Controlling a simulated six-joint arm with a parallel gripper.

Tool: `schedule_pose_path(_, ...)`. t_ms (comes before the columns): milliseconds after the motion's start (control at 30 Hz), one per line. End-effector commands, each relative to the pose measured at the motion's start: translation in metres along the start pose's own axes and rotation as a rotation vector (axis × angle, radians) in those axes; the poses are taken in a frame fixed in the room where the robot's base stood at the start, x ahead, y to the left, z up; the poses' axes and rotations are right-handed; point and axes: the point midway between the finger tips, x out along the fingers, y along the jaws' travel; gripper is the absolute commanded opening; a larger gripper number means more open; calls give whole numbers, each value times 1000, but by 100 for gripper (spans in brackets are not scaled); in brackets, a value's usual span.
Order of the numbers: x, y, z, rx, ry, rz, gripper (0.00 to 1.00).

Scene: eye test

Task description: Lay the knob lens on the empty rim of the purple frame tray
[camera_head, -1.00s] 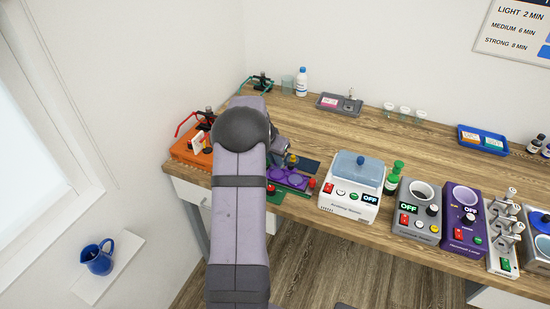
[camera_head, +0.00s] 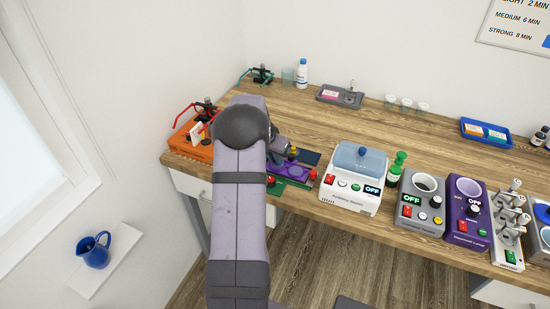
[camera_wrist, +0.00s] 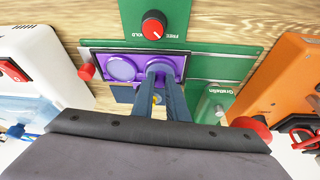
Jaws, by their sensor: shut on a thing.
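The purple frame tray (camera_wrist: 145,54) lies under my gripper (camera_wrist: 161,68) in the wrist view; in the head view it shows partly behind my arm (camera_head: 302,172). Its left round rim (camera_wrist: 122,68) is in plain sight, with a pale purple disc-like inside; I cannot tell whether a lens lies there. My gripper's fingers come down over the right round rim (camera_wrist: 176,62) and hide part of it. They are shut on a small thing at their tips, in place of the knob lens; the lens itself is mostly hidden. I cannot tell whether it touches the tray.
A green plate (camera_wrist: 128,20) with a red knob (camera_wrist: 154,25) lies beyond the tray. A white station (camera_head: 354,182) with a blue lid stands right of it in the head view; an orange box (camera_head: 188,145) stands to the left.

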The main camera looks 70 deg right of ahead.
Motion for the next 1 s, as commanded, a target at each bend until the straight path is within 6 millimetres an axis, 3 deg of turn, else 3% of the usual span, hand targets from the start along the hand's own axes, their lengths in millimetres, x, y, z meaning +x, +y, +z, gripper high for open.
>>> schedule_pose_path(867,6,0,2,0,0,0,0)
schedule_pose_path(900,6,0,2,0,1,0,20)
schedule_pose_path(967,6,0,2,0,0,0,35)
schedule_pose_path(1000,6,0,2,0,0,0,35)
